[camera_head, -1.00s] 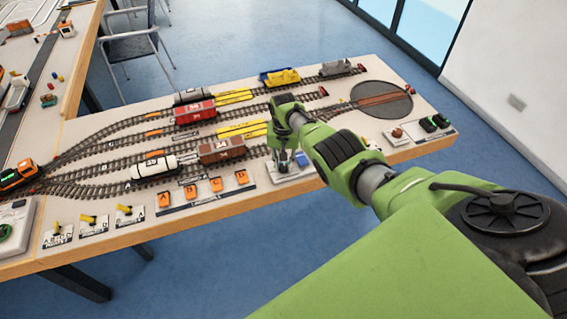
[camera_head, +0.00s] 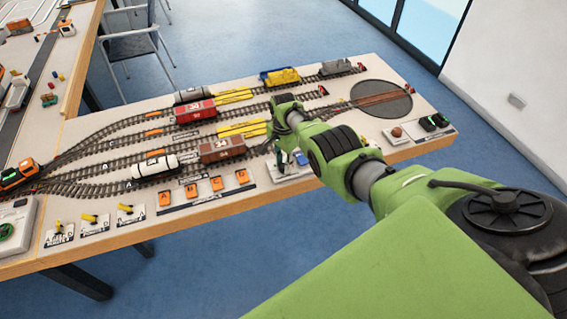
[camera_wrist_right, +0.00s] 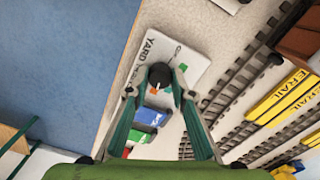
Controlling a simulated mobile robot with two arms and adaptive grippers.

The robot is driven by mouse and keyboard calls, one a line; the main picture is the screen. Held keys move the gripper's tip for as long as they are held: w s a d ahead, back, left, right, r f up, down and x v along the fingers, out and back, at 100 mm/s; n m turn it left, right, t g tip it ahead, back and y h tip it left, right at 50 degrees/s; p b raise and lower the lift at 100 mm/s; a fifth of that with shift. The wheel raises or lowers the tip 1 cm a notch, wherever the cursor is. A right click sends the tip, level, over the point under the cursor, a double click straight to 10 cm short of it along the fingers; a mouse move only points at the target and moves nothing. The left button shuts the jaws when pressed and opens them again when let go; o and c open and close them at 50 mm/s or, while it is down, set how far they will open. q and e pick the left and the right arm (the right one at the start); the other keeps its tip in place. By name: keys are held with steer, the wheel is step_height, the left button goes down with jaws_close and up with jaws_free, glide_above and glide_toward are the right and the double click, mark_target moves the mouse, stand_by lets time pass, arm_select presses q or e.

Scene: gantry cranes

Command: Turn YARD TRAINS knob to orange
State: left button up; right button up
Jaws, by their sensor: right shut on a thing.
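The YARD TRAINS plate (camera_wrist_right: 178,50) is pale, with partly readable print, in the right wrist view. It also shows at the table's front edge in the head view (camera_head: 274,177), mostly behind my gripper. Its dark round knob (camera_wrist_right: 159,76) has a light pointer mark on top. A green patch lies on the plate beside the knob; an orange one is partly visible below it. My right gripper (camera_wrist_right: 154,88) points down with its fingers closed on either side of the knob. In the head view the right gripper (camera_head: 282,160) hides the knob. My left gripper is not in view.
Blue, green and red blocks (camera_wrist_right: 147,117) lie near the knob plate. Tracks with wagons, including a brown one (camera_head: 222,149), run close behind. Orange switches (camera_head: 203,187) are to the left.

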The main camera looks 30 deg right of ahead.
mark_target(283, 165)
steer(key=shift+w+m, duration=0.1)
steer(key=shift+m, duration=0.2)
steer(key=o, duration=1.1)
steer(key=shift+r, duration=0.2)
step_height(283, 165, up, 12)
steer(key=shift+f, duration=0.15)
stand_by(0.3)
